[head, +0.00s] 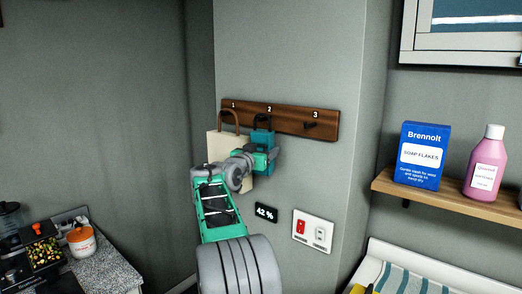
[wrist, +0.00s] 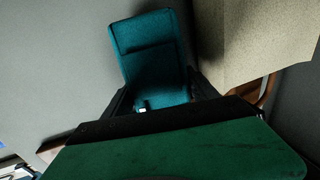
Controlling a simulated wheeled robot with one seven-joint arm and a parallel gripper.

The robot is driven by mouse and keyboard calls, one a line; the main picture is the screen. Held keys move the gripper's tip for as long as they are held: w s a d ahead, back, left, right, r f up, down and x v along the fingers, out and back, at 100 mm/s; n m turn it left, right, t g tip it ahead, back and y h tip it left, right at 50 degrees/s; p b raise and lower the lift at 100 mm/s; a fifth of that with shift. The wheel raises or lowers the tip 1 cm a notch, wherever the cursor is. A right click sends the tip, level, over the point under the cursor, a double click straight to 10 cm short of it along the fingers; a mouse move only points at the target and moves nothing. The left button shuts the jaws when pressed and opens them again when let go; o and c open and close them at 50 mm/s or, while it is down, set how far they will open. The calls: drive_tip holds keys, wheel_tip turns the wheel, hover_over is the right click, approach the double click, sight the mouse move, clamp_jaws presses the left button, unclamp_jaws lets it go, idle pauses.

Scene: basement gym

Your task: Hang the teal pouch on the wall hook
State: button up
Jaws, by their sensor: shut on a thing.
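The teal pouch (head: 262,137) is upright in front of the wooden hook rail (head: 290,122), below the number 2, with its dark strap loop up at hook 2. I cannot tell whether the loop is over that hook or only in front of it. In the wrist view the pouch (wrist: 148,50) lies between the dark fingers of my gripper (wrist: 163,93). Hook 3 (head: 311,125) is bare.
A cream bag (head: 216,146) with a brown handle hangs at hook 1, close left of the pouch. A 42 % display (head: 266,213) and a switch plate (head: 313,231) are below. A shelf (head: 450,198) at right holds a blue box (head: 421,155) and a pink bottle (head: 485,162).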

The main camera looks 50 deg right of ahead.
drive_tip(key=shift+s+d+f, duration=0.1)
drive_tip(key=shift+d+f, duration=0.05)
drive_tip(key=shift+f, duration=0.15)
drive_tip(key=o, duration=1.5)
drive_tip(key=shift+c, duration=0.2)
drive_tip(key=shift+o, duration=0.9)
drive_tip(key=shift+d, duration=0.25)
drive_tip(key=o, duration=0.3)
drive_tip(key=shift+a+r, duration=0.1)
drive_tip(key=shift+a, duration=0.05)
drive_tip(key=shift+o, duration=0.2)
drive_tip(key=shift+a, duration=0.1)
